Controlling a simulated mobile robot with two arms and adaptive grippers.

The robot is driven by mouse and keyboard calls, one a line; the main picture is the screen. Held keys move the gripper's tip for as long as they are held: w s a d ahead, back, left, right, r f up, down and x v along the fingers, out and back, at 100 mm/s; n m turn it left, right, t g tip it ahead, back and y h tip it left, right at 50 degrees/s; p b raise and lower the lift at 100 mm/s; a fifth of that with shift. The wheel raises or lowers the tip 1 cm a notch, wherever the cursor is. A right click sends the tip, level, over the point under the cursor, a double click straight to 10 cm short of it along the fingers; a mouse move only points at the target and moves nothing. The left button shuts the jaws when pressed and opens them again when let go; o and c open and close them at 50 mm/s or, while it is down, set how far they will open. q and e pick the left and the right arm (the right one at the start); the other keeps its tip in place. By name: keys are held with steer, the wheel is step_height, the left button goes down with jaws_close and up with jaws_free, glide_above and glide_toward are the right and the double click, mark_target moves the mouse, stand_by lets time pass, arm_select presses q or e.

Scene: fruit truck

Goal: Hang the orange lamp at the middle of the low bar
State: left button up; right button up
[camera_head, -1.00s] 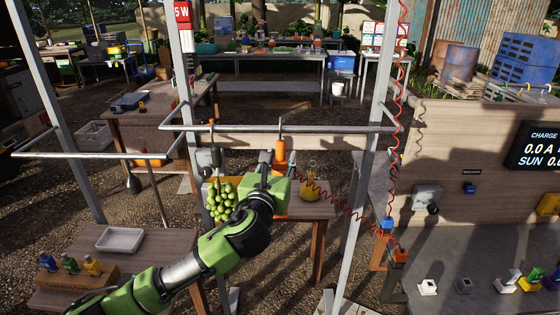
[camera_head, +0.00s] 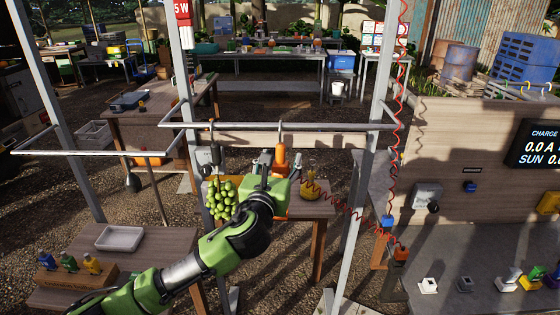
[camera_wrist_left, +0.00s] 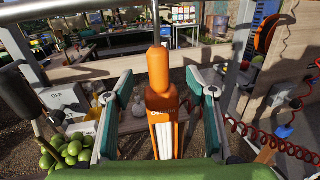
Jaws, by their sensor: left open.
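The orange lamp (camera_head: 281,157) hangs upright by its hook from the low bar (camera_head: 335,127), near the bar's middle. My left gripper (camera_head: 282,170) is open around the lamp's body. In the left wrist view the lamp (camera_wrist_left: 161,85) stands between the two spread fingers, with a gap on each side. The lamp's lower part is hidden behind my gripper in the head view. My right gripper is not in view.
A bunch of green grapes (camera_head: 221,200) is just left of my gripper. A red coiled cord (camera_head: 340,202) runs to the right of it, near an upright post (camera_head: 356,205).

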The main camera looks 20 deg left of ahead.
arm_select(q)
steer(key=shift+s+f, duration=0.1)
